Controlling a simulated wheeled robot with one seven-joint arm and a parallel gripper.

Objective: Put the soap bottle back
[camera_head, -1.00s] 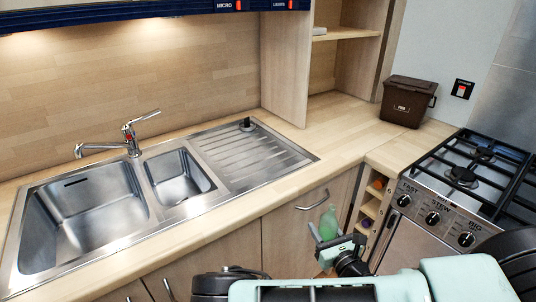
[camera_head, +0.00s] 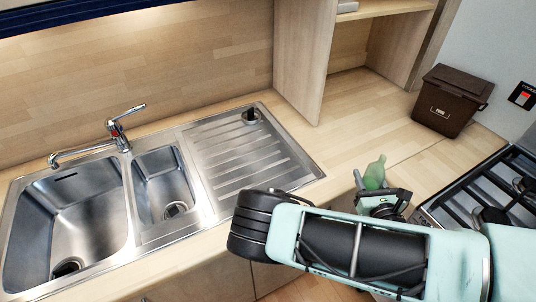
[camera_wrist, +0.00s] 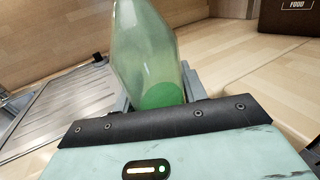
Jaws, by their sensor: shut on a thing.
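The green translucent soap bottle (camera_head: 375,173) is in my gripper (camera_head: 383,193), above the front part of the worktop to the right of the drainer in the head view. In the wrist view the bottle (camera_wrist: 147,50) stands up between the two grey fingers of my gripper (camera_wrist: 160,92), tilted a little, with darker green at its lower end. The gripper is shut on it. Its top runs out of the wrist view. I cannot tell whether the bottle touches the worktop.
The steel sink (camera_head: 75,215) with its tap (camera_head: 118,135) and ribbed drainer (camera_head: 245,160) lies left. A brown food bin (camera_head: 450,100) stands at the right near the hob (camera_head: 490,195). The wooden worktop (camera_head: 365,115) between drainer and bin is clear, below open shelving (camera_head: 390,12).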

